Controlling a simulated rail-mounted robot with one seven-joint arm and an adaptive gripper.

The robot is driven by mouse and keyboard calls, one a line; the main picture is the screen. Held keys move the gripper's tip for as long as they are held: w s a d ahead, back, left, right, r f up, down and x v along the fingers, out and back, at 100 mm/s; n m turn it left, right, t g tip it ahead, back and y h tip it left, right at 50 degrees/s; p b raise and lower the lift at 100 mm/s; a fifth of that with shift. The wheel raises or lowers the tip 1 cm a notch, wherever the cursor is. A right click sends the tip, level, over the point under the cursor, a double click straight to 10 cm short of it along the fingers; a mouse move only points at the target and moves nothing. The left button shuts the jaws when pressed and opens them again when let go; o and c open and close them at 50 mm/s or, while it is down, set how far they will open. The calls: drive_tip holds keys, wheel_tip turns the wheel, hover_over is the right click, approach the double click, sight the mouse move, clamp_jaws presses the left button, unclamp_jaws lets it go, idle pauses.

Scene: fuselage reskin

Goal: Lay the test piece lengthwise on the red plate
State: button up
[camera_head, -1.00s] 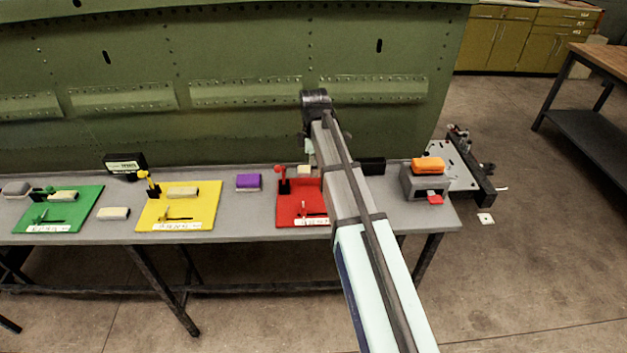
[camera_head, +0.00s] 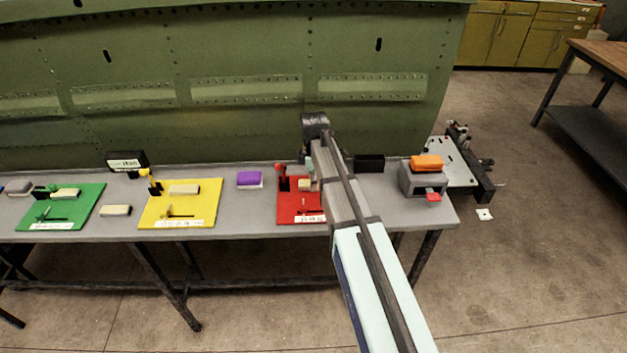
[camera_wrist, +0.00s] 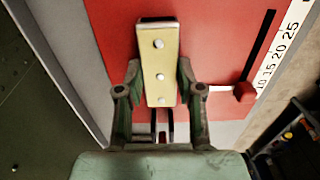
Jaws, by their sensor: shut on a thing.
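The test piece (camera_wrist: 159,62) is a pale yellow block with several round studs, seen in the wrist view between my fingers. My gripper (camera_wrist: 158,88) is shut on its sides near the lower half. Below and behind it is the red plate (camera_wrist: 115,30), with a slot, a red slider and a printed number scale at the right. In the head view the piece (camera_head: 304,184) shows small above the red plate (camera_head: 290,208), partly hidden by my arm. I cannot tell whether the piece touches the plate.
A red toggle clamp (camera_head: 281,172) stands at the plate's back left. A purple block (camera_head: 249,179) lies to the left, then a yellow plate (camera_head: 207,212) and a green plate (camera_head: 85,212), each holding a block. A grey device (camera_head: 422,180) stands at the right. The green fuselage panel (camera_head: 230,130) rises behind.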

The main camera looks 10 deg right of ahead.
drive_tip(key=shift+f, duration=0.15)
drive_tip(key=o, duration=1.2)
wheel_tip(320, 180, up, 12)
drive_tip(key=b, duration=0.2)
drive_tip(key=shift+r+b, duration=0.2)
drive_tip(key=shift+b, duration=0.1)
